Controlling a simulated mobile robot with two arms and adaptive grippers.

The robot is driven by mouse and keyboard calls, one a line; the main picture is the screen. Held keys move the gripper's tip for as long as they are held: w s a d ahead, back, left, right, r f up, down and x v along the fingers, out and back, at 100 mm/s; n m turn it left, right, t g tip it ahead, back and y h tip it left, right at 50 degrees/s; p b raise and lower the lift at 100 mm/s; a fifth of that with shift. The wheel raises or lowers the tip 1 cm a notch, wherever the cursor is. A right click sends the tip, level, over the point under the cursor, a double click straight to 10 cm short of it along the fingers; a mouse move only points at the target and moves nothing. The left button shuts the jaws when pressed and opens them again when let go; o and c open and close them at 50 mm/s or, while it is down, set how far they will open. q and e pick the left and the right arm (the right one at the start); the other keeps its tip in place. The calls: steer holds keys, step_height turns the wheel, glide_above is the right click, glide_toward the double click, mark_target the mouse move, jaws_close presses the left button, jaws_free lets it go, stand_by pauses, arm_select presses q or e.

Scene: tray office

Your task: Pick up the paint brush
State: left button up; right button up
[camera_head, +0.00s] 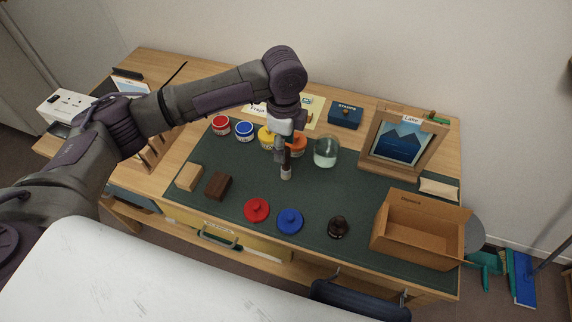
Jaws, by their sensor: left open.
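My left gripper (285,152) reaches down over the middle of the dark green desk mat, in front of the yellow and orange paint jars. It is open. A narrow dark brown shape with a pale lower end (286,173) shows at the fingers. I cannot tell whether it is the paint brush or part of the gripper, and no brush is clearly visible elsewhere. My arm and gripper hide part of the desk behind them. My right gripper is not in view.
Red (221,126), blue (244,131), yellow (266,138) and orange (299,145) jars stand near the gripper, with a glass jar (325,152) to its right. Wood blocks (189,177), red (256,210) and blue (290,221) lids, a dark bottle (338,227) and an open box (418,229) lie nearer the front.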

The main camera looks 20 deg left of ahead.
mark_target(286, 163)
arm_select(q)
steer(key=f, duration=0.5)
steer(key=shift+w+d+f+p, duration=0.1)
steer(key=shift+w+f+p, duration=0.25)
jaws_close()
